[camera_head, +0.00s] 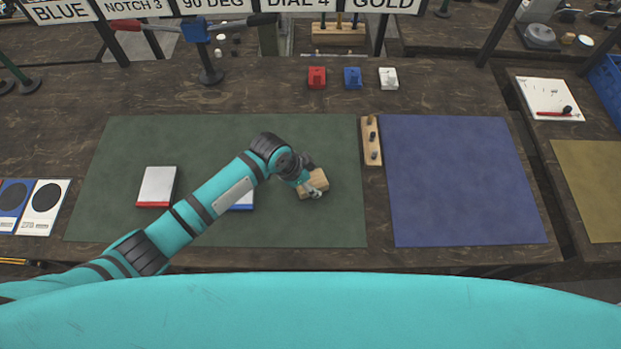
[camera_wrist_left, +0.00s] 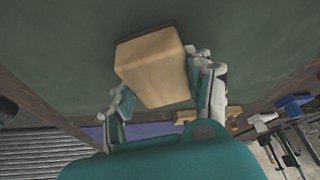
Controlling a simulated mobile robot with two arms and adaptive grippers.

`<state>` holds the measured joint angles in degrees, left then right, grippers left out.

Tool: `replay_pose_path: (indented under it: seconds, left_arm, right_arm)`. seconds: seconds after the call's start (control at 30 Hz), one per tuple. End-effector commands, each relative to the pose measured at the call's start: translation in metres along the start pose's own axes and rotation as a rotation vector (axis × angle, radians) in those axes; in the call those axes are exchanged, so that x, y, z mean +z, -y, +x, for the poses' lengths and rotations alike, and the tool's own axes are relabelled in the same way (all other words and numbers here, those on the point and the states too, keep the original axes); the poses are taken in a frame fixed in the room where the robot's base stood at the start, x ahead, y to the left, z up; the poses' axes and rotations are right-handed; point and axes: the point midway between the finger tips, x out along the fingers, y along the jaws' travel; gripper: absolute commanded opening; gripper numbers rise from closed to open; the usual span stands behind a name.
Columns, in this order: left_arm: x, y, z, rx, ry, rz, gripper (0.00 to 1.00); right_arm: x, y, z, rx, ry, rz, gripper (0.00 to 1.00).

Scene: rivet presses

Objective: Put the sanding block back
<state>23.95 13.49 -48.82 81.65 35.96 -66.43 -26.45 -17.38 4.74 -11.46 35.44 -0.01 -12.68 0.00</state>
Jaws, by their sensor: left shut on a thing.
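The sanding block (camera_head: 314,184) is a pale wooden block over the right part of the green mat (camera_head: 330,135). My left gripper (camera_head: 312,188) is at the block and shut on it. In the left wrist view the block (camera_wrist_left: 152,66) sits between the two fingers of the left gripper (camera_wrist_left: 165,95), tilted in the picture. From these views I cannot tell whether the block touches the mat. My right gripper is in neither view.
A red-edged white block (camera_head: 157,186) and a partly hidden blue-edged one (camera_head: 242,201) lie on the green mat. A wooden peg strip (camera_head: 371,141) stands between it and the empty blue mat (camera_head: 460,180). Red (camera_head: 317,77), blue (camera_head: 352,78) and white (camera_head: 388,78) pieces stand behind.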

Motion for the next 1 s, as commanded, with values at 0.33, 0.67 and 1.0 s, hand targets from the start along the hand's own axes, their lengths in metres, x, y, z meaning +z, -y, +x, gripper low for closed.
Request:
replay_pose_path:
  seconds: [0.33, 0.67, 1.0]
  left_arm:
    - [0.001, 0.000, 0.002, 0.000, 0.000, 0.000, 0.64]
    - [0.001, 0.000, 0.002, 0.000, 0.000, 0.000, 0.76]
    - [0.000, 0.001, -0.042, -0.003, -0.003, 0.004, 0.76]
  right_arm:
    - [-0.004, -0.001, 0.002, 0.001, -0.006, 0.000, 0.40]
    - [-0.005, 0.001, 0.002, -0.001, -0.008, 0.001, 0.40]
    - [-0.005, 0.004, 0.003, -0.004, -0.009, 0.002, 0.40]
